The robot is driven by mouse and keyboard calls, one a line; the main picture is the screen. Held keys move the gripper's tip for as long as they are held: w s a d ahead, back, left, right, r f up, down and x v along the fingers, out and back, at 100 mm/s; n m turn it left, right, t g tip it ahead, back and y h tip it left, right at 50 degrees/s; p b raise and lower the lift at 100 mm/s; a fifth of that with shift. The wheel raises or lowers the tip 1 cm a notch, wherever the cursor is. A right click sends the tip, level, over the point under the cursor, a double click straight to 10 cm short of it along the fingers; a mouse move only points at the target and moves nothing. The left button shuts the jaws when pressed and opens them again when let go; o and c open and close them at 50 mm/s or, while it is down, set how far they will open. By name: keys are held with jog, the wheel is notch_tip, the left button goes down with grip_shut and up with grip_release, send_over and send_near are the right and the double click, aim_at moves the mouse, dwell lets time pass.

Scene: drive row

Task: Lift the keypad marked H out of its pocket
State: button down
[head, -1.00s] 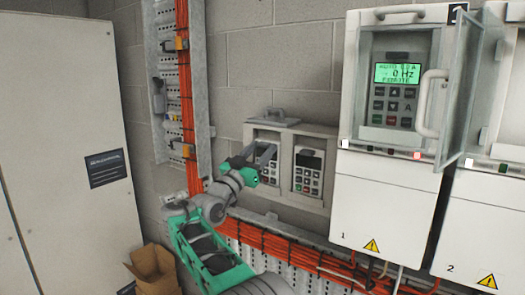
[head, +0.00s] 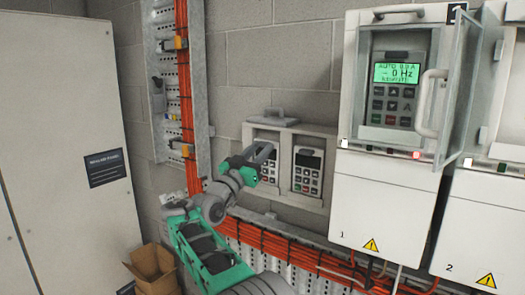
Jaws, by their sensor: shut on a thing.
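A grey wall holder (head: 322,205) has two pockets with a keypad in each. The left keypad (head: 270,181) is partly hidden behind my gripper (head: 262,154). The right keypad (head: 307,174) shows its dark screen and buttons and sits in its pocket. My gripper is at the left pocket, with its fingers shut on the left keypad near its upper part. That keypad still appears to be within the pocket. I cannot read an H on either keypad at this size.
The holder's lid (head: 272,120) with a handle is above the left pocket. Drive cabinet 1 (head: 385,200), with a lit keypad and an open clear door (head: 456,85), stands to the right. Orange cables (head: 290,250) run below. A cardboard box (head: 153,268) is at lower left.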

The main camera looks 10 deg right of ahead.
jog(key=shift+r, duration=0.1)
jog(key=shift+r, duration=0.1)
jog(key=shift+r+p, duration=0.8)
jog(key=shift+r, duration=0.45)
jog(key=shift+f+b, duration=0.1)
jog(key=shift+b, duration=0.4)
jog(key=s+a+b, duration=0.5)
jog(key=s+a, duration=0.2)
jog(key=shift+b, duration=0.4)
dwell(0.4)
